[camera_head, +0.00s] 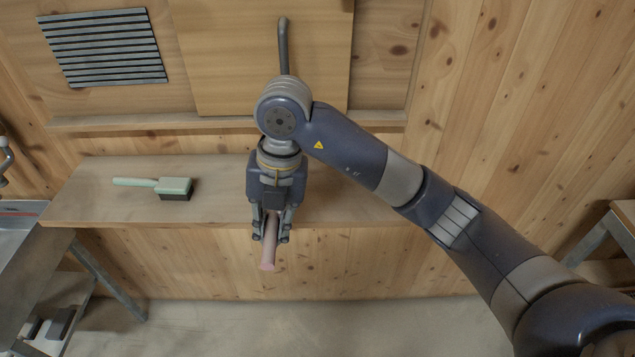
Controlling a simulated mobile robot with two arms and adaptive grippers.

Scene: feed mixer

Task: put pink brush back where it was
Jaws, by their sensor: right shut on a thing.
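My right gripper (270,236) is shut on a pink brush (268,256). The brush's pink end sticks out below the fingertips, toward the camera. The rest of the brush is hidden by the gripper, so I cannot see its bristles. In the picture the gripper and brush overlap the front edge of a wooden shelf (110,205); I cannot tell how high they are above it. My left gripper is not in view.
A pale green brush (172,187) with dark bristles lies on the shelf's left part. The shelf between it and my right gripper is clear. A vent grille (104,47) is on the wall, and a metal-legged table (40,262) stands at left.

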